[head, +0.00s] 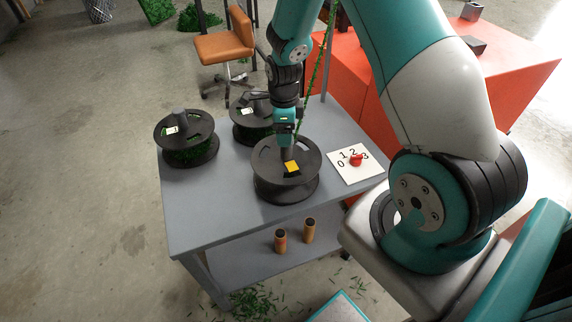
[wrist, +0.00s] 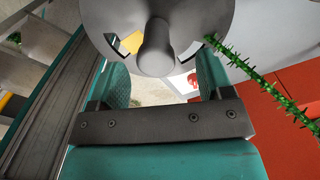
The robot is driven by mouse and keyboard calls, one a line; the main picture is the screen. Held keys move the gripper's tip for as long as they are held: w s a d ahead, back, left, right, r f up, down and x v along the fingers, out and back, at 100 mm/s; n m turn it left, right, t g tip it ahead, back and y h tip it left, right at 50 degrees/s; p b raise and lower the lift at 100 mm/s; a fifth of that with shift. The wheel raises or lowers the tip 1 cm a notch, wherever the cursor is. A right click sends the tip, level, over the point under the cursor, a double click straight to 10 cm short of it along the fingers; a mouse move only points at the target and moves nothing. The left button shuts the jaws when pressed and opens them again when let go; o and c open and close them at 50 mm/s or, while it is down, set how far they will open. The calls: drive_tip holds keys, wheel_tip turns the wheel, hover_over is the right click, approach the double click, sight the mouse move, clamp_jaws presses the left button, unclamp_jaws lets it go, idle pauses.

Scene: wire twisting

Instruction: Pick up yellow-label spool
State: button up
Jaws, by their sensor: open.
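The yellow-label spool (head: 285,190) is a black spool standing upright at the front middle of the grey table. Its yellow label (head: 291,167) lies on the top flange. My gripper (head: 287,142) is directly above it, pointing down at the central post. In the wrist view the spool's post (wrist: 155,48) and grey flange (wrist: 185,15) show just beyond my gripper (wrist: 161,74). The two teal fingers are apart, one to each side of the post, with nothing held. Whether the fingertips overlap the post in height is unclear. Part of the yellow label (wrist: 133,41) shows beside the post.
Two white-label spools with green wire, one at left (head: 187,149) and one behind (head: 252,131), stand on the grey table (head: 215,210). A numbered white card (head: 345,175) with a red knob (head: 356,159) lies right. A green wire (wrist: 262,85) hangs close to the right.

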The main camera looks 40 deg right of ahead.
drive_tip(key=p, duration=0.2)
hover_over(286, 159)
drive_tip(key=w+d, duration=0.1)
wheel_tip(286, 159, down, 4)
drive_tip(key=shift+w+f, duration=0.1)
drive_tip(key=shift+f, duration=0.1)
drive_tip(key=shift+w+f, duration=0.1)
drive_tip(key=shift+f, duration=0.5)
clamp_jaws()
